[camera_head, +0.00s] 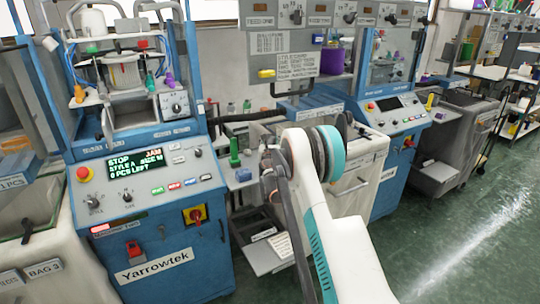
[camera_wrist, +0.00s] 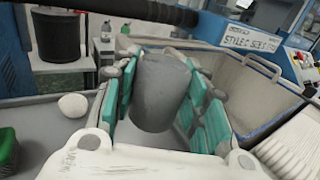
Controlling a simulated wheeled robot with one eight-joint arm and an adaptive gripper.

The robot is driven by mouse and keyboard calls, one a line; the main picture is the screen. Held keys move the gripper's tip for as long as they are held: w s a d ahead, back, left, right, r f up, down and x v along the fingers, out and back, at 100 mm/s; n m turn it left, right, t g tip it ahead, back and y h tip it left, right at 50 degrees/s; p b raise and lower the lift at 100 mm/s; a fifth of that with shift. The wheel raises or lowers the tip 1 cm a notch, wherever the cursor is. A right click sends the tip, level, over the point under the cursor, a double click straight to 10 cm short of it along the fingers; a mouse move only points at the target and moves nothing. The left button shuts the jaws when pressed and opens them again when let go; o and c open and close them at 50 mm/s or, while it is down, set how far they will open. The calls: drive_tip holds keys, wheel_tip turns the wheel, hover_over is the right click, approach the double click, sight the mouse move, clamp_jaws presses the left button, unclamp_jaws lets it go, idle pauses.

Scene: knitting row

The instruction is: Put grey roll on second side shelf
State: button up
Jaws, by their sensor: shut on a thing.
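The grey roll (camera_wrist: 160,88), a plain grey cylinder, sits between the teal pads of my gripper (camera_wrist: 163,95) in the wrist view. My gripper is shut on it, with pads at its left and right sides. In the head view my arm hides the roll and most of the gripper. A small grey side stand (camera_head: 241,178) with a green cone (camera_head: 234,151) on it is just left of my arm. A lower shelf (camera_head: 262,256) shows beneath it. I cannot tell which surface is the second side shelf.
A blue machine with a lit panel (camera_head: 136,161) stands at left, another (camera_head: 398,112) at right. Green floor (camera_head: 450,230) is clear at right.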

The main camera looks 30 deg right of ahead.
drive_tip(key=shift+f+b, duration=0.6)
drive_tip(key=shift+f, duration=2)
drive_tip(key=shift+f, duration=0.1)
drive_tip(key=o, duration=0.8)
